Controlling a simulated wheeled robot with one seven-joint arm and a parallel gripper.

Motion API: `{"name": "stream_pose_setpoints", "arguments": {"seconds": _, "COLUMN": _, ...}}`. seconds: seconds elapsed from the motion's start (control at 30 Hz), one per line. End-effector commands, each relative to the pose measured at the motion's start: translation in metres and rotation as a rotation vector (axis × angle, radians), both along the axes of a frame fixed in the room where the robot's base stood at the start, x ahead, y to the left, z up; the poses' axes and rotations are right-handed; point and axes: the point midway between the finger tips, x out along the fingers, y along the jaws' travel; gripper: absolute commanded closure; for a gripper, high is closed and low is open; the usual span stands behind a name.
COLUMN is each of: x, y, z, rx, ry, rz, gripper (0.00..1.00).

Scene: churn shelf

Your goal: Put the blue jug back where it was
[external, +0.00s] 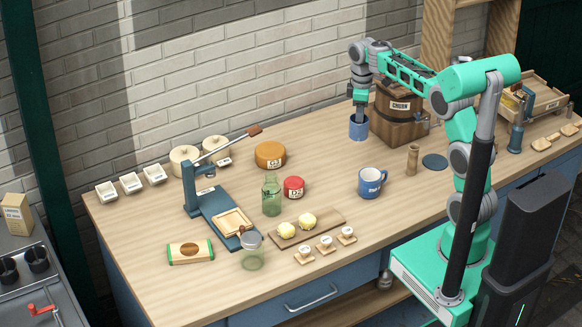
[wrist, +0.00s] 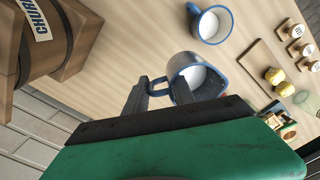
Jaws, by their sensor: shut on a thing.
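A blue jug (external: 358,128) is at the back of the wooden table, just left of the churn. My gripper (external: 360,112) is directly above and at it, pointing down. In the wrist view my gripper (wrist: 158,86) is shut on the blue jug (wrist: 189,73), with its fingers at the handle side. The jug looks upright and has something white inside. I cannot tell whether its base touches the table. A second blue mug with a pale label (external: 371,184) stands apart at the table's middle right; it also shows in the wrist view (wrist: 211,40).
The wooden churn (external: 392,116) stands close right of the jug. A green bottle (external: 271,196), orange round (external: 270,155) and press (external: 215,215) are left.

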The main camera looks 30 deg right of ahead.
Motion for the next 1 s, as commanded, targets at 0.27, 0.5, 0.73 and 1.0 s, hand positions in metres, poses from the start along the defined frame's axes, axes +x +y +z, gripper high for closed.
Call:
{"name": "stream_pose_setpoints", "arguments": {"seconds": 0.27, "x": -0.043, "y": -0.002, "z": -0.020, "rx": 0.001, "ry": 0.000, "rz": -0.495, "gripper": 1.00}}
{"name": "stream_pose_setpoints", "arguments": {"seconds": 0.5, "x": -0.054, "y": -0.002, "z": -0.021, "rx": 0.002, "ry": 0.000, "rz": -0.834, "gripper": 1.00}}
{"name": "stream_pose_setpoints", "arguments": {"seconds": 0.73, "x": -0.033, "y": -0.001, "z": -0.029, "rx": 0.001, "ry": 0.002, "rz": -0.897, "gripper": 1.00}}
{"name": "stream_pose_setpoints", "arguments": {"seconds": 1.0, "x": 0.030, "y": 0.002, "z": -0.055, "rx": 0.000, "ry": 0.003, "rz": -0.895, "gripper": 1.00}}
